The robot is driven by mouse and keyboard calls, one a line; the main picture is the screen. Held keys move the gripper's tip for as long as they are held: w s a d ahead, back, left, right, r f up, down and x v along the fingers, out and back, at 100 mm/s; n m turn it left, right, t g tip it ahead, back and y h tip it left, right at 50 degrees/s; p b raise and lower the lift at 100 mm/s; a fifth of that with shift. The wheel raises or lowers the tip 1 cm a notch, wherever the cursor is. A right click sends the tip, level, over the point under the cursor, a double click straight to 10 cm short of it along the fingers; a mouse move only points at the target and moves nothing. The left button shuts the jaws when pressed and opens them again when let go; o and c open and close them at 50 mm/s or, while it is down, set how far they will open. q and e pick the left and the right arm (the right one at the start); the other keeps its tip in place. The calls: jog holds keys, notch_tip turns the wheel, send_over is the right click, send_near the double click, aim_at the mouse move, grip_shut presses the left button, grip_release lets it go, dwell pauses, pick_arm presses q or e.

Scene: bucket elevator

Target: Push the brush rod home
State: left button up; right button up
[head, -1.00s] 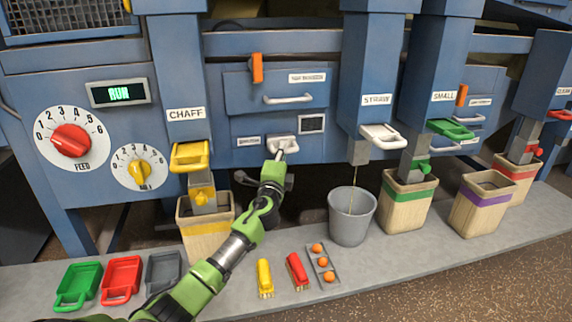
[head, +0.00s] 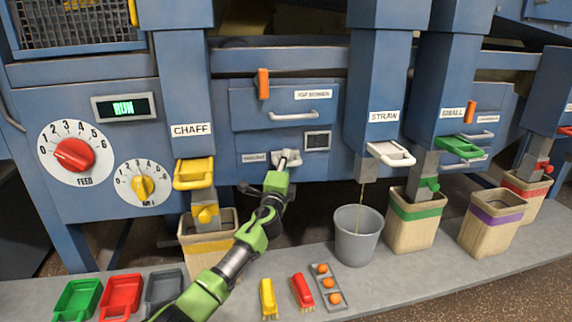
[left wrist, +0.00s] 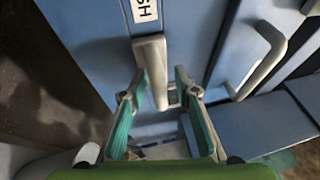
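The brush rod's light grey handle (head: 289,154) sits at the front of the blue machine, right of a small white label too small to read here. In the left wrist view the handle (left wrist: 151,55) lies below a label ending in "SH". My left gripper (head: 283,164) is at this handle. In the wrist view its two green fingers (left wrist: 162,75) stand apart, with the handle's lower bar between them, close to the left finger. I cannot tell whether they touch it. How far the rod sticks out is hidden. My right gripper is not in view.
A drawer handle (head: 293,118) is above the rod. The yellow chaff handle (head: 194,174) is to its left and the white straw handle (head: 391,154) to its right. A grey bucket (head: 357,234), scoops (head: 121,296) and brushes (head: 302,291) stand on the ledge below.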

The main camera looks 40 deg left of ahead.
pick_arm(q)
jog(key=shift+d+f, duration=0.1)
jog(key=shift+s+d+f, duration=0.15)
jog(key=shift+s+d, duration=0.05)
jog(key=shift+s, duration=0.25)
jog(key=v, duration=1.1)
